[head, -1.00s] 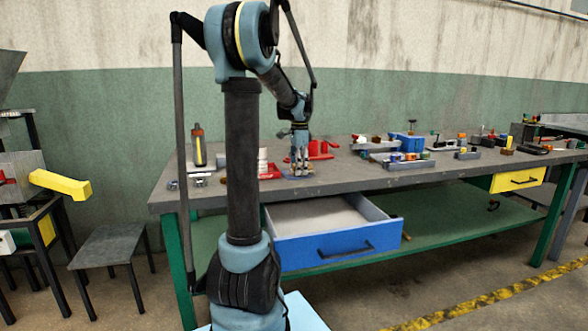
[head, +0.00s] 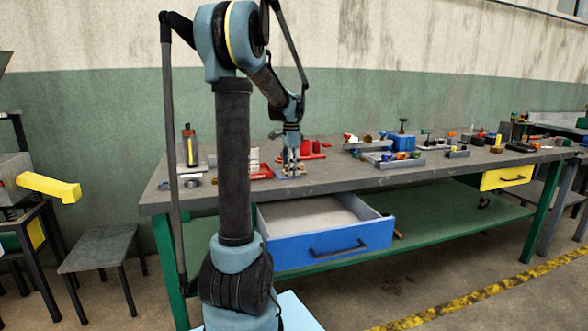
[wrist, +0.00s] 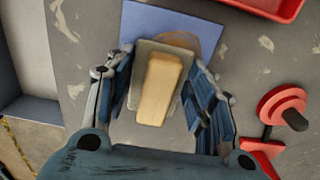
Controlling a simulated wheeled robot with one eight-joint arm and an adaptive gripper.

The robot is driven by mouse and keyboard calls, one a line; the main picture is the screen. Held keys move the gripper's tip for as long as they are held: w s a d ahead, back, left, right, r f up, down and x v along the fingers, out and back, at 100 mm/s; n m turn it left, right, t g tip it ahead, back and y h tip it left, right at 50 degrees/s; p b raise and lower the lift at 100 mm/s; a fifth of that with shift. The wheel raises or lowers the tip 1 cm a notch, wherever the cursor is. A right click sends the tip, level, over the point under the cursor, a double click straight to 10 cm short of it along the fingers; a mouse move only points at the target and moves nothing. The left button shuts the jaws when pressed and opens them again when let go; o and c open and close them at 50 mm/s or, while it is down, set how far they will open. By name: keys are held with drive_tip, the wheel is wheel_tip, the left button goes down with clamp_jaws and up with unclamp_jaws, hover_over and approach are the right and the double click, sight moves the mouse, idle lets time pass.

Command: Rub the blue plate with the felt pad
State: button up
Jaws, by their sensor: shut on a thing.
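The blue plate (wrist: 150,18) lies flat on the grey bench top, at the top middle of the wrist view. A brown smear (wrist: 181,42) shows on its near right part. My gripper (wrist: 157,80) is shut on the felt pad, a grey-green slab (wrist: 145,48) with a tan block handle (wrist: 160,85) between the fingers. The pad covers the near part of the plate; whether it presses on the surface cannot be told. In the head view my gripper (head: 291,168) is low over the bench near its front edge, and the plate is mostly hidden there.
A red tray (wrist: 262,8) is right of the plate. A red clamp-like part with a black knob (wrist: 282,110) is nearer. The blue-fronted drawer (head: 325,245) stands open below. Trays of small parts (head: 392,158) are farther right. Bare bench top lies between.

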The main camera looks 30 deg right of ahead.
sight(278, 175)
drive_tip(key=shift+w+a, duration=0.2)
drive_tip(key=shift+a, duration=0.6)
drive_tip(key=shift+w+a, duration=0.25)
drive_tip(key=shift+a, duration=0.55)
drive_tip(key=shift+w+a, duration=0.2)
drive_tip(key=shift+a, duration=0.85)
drive_tip(key=shift+s+d+r, duration=0.1)
drive_tip(key=shift+s+d, duration=0.1)
drive_tip(key=shift+d, duration=0.8)
drive_tip(key=shift+s+d, duration=0.2)
drive_tip(key=shift+d, duration=0.8)
drive_tip(key=shift+s+d, duration=0.25)
drive_tip(key=shift+d, duration=0.7)
drive_tip(key=shift+s+d, duration=0.25)
drive_tip(key=shift+d, duration=0.65)
drive_tip(key=shift+r, duration=2.85)
drive_tip(key=shift+r, duration=0.1)
